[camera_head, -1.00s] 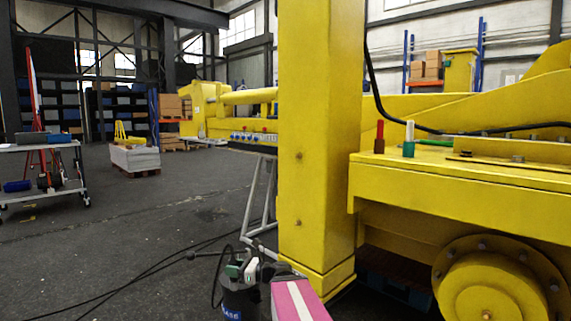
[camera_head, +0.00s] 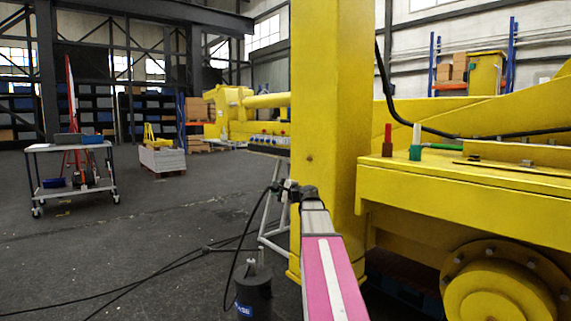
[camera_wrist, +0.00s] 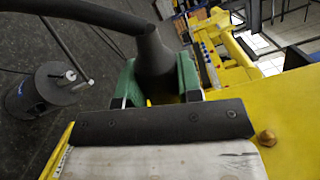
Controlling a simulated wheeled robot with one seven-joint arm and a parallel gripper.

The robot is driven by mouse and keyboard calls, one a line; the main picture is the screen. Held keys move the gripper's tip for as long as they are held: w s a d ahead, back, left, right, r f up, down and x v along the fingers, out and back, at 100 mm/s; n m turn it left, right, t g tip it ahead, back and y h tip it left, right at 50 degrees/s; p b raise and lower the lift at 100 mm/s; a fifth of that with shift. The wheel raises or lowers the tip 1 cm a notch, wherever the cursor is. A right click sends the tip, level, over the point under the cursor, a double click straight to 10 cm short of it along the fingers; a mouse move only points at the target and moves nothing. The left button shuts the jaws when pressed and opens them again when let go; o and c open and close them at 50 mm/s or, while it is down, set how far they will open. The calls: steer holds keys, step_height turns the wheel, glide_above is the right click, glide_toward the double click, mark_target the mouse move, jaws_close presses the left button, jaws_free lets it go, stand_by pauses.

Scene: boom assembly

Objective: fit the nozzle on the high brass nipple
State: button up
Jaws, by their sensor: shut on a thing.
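My gripper (camera_head: 288,190) is shut on the nozzle in front of the yellow column. In the wrist view, the dark flared nozzle (camera_wrist: 154,56) sits between green pieces at my gripper (camera_wrist: 158,88), with a black hose running up and left. The nozzle's tip is hidden. The high brass nipple (camera_head: 309,159) is a small knob on the column face, above and right of my gripper, apart from it. A brass nipple (camera_wrist: 267,138) shows on yellow metal in the wrist view; I cannot tell which one. The lower column face is partly hidden behind my arm.
The dark grease pot (camera_head: 253,293) stands on the floor below my gripper; it also shows in the wrist view (camera_wrist: 36,92). Its hose (camera_head: 232,262) loops up to my gripper. A grey stand (camera_head: 270,225) is behind. A trolley (camera_head: 70,170) is far left, with open floor between.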

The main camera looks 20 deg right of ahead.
steer(key=w+d+r+n+t+h, duration=0.1)
steer(key=w+d+r+h, duration=0.1)
steer(key=w+d+r, duration=0.2)
steer(key=shift+d+r+n, duration=0.3)
steer(key=shift+d+r, duration=1.45)
steer(key=shift+r, duration=1.55)
steer(key=shift+w+d, duration=0.3)
steer(key=shift+d, duration=0.45)
steer(key=shift+w+d, duration=0.25)
steer(key=shift+d, duration=0.45)
steer(key=o, duration=1.1)
steer(key=shift+s, duration=0.15)
steer(key=v, duration=1)
steer(key=shift+s, duration=0.3)
